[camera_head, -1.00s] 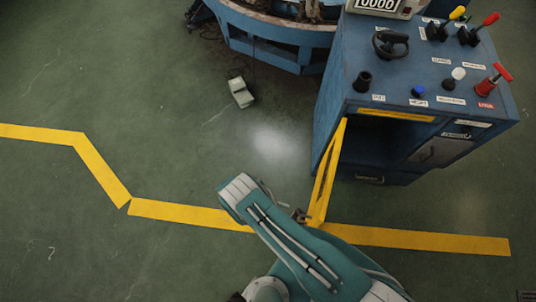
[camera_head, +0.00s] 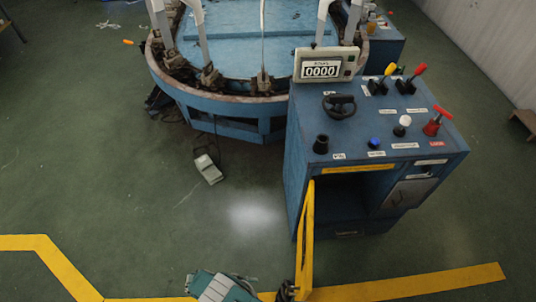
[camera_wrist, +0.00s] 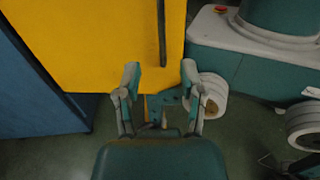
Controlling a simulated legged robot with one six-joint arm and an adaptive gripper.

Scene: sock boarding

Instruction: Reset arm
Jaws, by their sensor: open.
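My gripper (camera_wrist: 160,78) shows in the wrist view with its two fingers apart and nothing between them. Beyond the fingertips is a yellow panel (camera_wrist: 95,45) with a dark vertical bar, which looks like the open door of the cabinet. In the head view my teal and white arm is at the bottom edge, and the dark gripper (camera_head: 286,291) is partly visible beside the foot of the yellow door (camera_head: 306,235). Whether it touches the door I cannot tell.
The blue control cabinet (camera_head: 345,160) has levers, knobs and a counter (camera_head: 324,65) reading 0000. A round blue machine (camera_head: 240,60) stands behind it. A grey pedal (camera_head: 207,168) lies on the floor. Yellow tape (camera_head: 400,287) crosses the floor. Open floor lies to the left.

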